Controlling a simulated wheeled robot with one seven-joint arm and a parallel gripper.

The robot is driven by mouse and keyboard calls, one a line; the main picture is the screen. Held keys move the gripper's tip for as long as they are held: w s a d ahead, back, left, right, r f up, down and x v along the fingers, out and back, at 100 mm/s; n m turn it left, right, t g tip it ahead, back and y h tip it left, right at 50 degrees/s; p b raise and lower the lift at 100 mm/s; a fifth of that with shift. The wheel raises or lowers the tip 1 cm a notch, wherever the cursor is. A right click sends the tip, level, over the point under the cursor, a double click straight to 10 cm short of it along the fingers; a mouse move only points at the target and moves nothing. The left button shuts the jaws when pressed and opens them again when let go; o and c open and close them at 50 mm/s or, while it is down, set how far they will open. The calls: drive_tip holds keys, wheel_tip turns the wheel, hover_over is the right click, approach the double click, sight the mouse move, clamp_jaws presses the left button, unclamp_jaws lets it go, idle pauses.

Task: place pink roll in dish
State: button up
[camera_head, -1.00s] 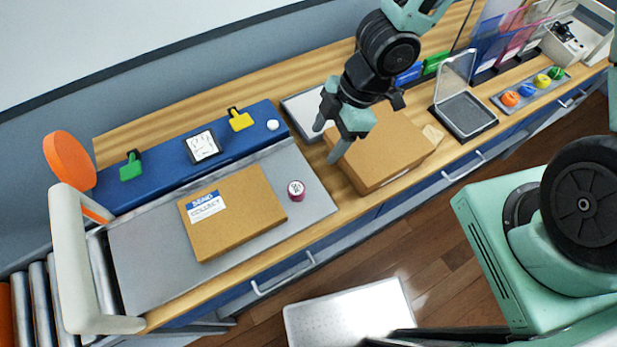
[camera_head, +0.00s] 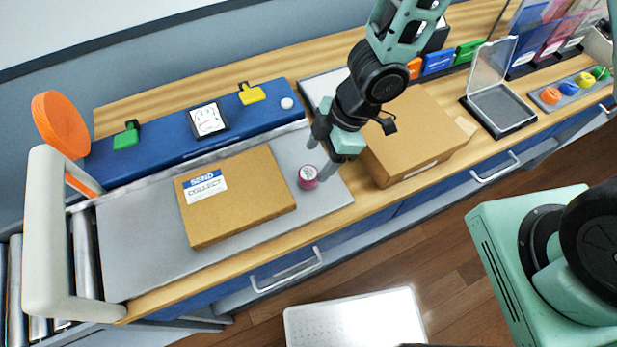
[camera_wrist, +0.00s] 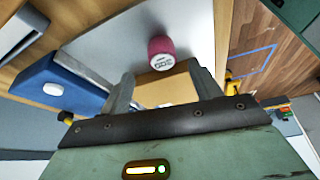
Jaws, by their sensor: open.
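The pink roll (camera_head: 308,177) stands on the grey work surface, right of a flat cardboard box. It has a white printed top. My gripper (camera_head: 320,158) is open just above and beside the roll, with nothing held. In the wrist view the pink roll (camera_wrist: 162,53) shows ahead of the gap between the open fingers (camera_wrist: 160,75), apart from both. I cannot tell for sure which thing is the dish. A shallow grey tray (camera_head: 312,88), partly hidden by my arm, lies at the back. An open clear-lidded black case (camera_head: 503,108) stands to the right.
The flat cardboard box (camera_head: 240,215) lies left of the roll. A taller cardboard box (camera_head: 415,135) stands close on the right of my gripper. A blue ledge (camera_head: 165,150) with clips runs behind. A tray of coloured rolls (camera_head: 570,90) is at far right.

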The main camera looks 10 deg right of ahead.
sight(310, 172)
drive_tip(key=b+x, duration=0.1)
drive_tip(key=x, duration=0.3)
drive_tip(key=shift+s+f, duration=0.2)
drive_tip(key=shift+f, duration=0.2)
drive_tip(key=shift+a, duration=0.1)
drive_tip(key=c, duration=1.2)
drive_tip(key=shift+o, duration=0.2)
drive_tip(key=shift+r, duration=0.1)
